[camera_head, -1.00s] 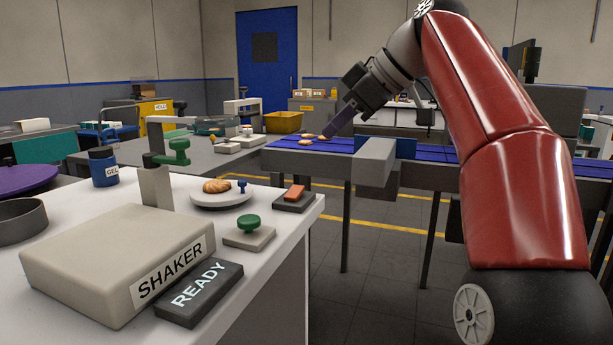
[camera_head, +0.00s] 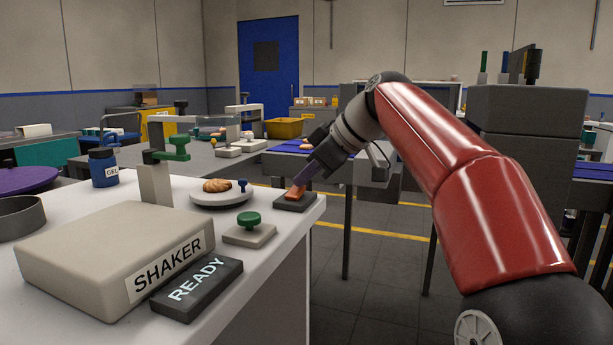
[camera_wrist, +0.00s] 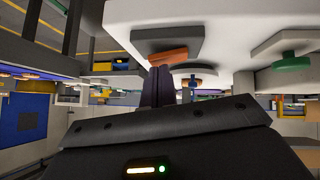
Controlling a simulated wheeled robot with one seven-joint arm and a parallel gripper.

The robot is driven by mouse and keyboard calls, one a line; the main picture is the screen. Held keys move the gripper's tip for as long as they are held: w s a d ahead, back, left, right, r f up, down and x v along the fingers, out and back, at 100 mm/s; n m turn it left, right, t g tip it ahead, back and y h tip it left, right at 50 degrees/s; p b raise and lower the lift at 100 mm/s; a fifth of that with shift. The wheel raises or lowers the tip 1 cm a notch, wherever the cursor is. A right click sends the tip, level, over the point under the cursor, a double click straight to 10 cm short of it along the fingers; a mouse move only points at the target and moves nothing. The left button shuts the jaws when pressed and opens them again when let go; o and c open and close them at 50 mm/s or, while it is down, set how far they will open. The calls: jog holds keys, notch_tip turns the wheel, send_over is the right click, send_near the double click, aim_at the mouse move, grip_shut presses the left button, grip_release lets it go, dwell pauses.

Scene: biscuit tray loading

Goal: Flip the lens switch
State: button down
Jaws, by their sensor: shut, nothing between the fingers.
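An orange rocker on a dark base, which looks like the lens switch (camera_head: 295,195), sits at the right corner of the white counter. No label on it can be read. My gripper (camera_head: 298,184) is shut and empty, pointing down and left, with its fingertips at the rocker. Whether they touch it, I cannot tell. In the wrist view, the closed fingers (camera_wrist: 160,68) reach up to the orange rocker (camera_wrist: 167,57) and its dark base (camera_wrist: 168,40). The fingers hide part of the counter edge behind them.
A green button on a pale base (camera_head: 249,220) and a white plate (camera_head: 204,200) with a pastry and blue peg lie close by. The shaker box (camera_head: 95,250) and READY sign (camera_head: 195,290) stand in front. Open floor lies right of the counter (camera_head: 295,285).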

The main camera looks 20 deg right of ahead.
jog(key=shift+w+d+f+g+p, duration=0.1)
jog(key=shift+f+g+p, duration=0.15)
jog(key=shift+g+p, duration=0.15)
jog(key=shift+f, duration=0.1)
jog(key=shift+s+a+b, duration=0.45)
jog(key=shift+s+b, duration=0.2)
jog(key=shift+b, duration=0.1)
jog(key=shift+r, duration=0.2)
